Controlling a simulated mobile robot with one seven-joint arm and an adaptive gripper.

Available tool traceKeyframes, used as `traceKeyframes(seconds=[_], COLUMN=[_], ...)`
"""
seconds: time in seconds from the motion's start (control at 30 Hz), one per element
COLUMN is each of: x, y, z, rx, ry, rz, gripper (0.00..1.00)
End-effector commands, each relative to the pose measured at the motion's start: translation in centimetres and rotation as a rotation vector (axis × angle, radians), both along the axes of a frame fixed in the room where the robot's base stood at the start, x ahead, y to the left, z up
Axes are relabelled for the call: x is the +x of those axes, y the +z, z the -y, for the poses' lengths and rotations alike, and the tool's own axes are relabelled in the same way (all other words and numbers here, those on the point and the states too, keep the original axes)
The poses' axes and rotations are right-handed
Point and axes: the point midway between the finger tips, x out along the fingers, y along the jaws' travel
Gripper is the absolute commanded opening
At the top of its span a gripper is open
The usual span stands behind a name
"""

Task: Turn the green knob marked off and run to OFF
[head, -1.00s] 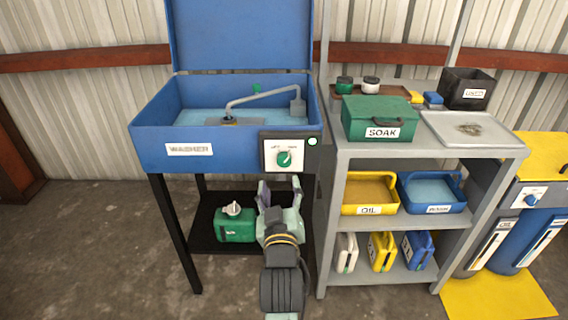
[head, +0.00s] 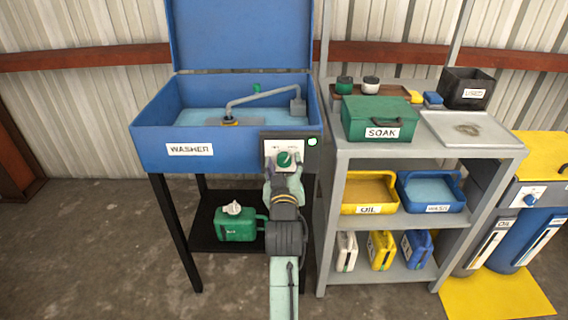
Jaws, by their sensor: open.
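The green knob (head: 284,159) sits on a white plate on the dark control box at the front right of the blue washer (head: 150,150). The lettering on the plate is too small to read, and its lower part is hidden by my gripper. A green lamp (head: 312,142) glows at the box's upper right. My gripper (head: 283,172) is open at the knob's lower edge, with its fingers pointing up toward the plate. I cannot tell whether it touches the knob.
A grey shelf (head: 340,235) stands close on the right, with a green SOAK box (head: 380,119) on top and trays and jugs below. A green can (head: 237,227) stands on the washer's black lower shelf (head: 205,235). The floor in front is open.

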Motion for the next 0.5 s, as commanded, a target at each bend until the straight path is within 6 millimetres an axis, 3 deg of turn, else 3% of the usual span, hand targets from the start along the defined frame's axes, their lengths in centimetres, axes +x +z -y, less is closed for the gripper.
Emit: traceKeyframes(seconds=[0.17,0.5], x=[-0.02,-0.04], y=[0.0,0.01], z=[-0.01,0.0], rx=[0.0,0.0], ry=[0.0,0.0], rz=[0.0,0.001], gripper=[0.53,0.3])
